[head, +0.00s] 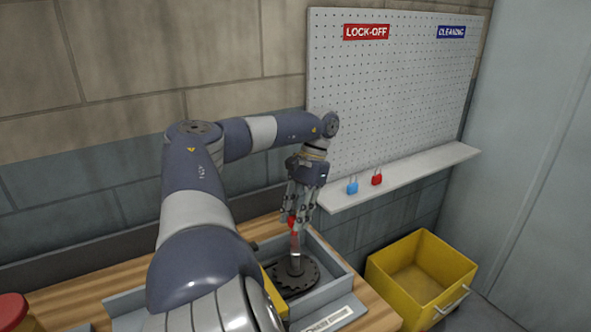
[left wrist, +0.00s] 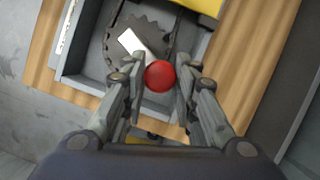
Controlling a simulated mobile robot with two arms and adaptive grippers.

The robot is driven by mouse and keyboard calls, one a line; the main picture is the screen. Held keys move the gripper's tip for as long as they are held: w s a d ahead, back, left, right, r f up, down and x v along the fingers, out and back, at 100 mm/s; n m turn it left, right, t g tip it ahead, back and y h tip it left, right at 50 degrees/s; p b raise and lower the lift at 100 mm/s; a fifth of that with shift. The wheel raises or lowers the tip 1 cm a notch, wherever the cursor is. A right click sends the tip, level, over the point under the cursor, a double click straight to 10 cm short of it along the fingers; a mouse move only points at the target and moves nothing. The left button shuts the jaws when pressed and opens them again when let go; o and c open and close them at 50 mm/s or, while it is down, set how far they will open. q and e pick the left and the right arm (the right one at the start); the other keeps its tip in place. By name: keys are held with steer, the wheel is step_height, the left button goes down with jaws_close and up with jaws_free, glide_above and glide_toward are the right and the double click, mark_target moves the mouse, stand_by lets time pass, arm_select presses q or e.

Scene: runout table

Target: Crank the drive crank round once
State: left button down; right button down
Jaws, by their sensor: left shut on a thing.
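The drive crank has a red round knob (left wrist: 160,76) and a pale arm (left wrist: 132,42) over a dark toothed wheel (head: 297,277). The wheel lies in a grey tray-like housing (head: 333,262) on the wooden table. My left gripper (head: 293,218) points down over the wheel and is shut on the red knob. In the left wrist view the knob sits between the two fingers (left wrist: 160,80), and the crank's arm runs up and left from it. The fingers partly cover the knob in the head view. My right gripper is in neither view.
A yellow bin (head: 421,277) stands on the floor right of the table. A red round thing (head: 12,309) is at the lower left.

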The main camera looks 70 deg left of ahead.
arm_select(q)
steer(key=c, duration=1.3)
jaws_free()
steer(key=shift+r, duration=5)
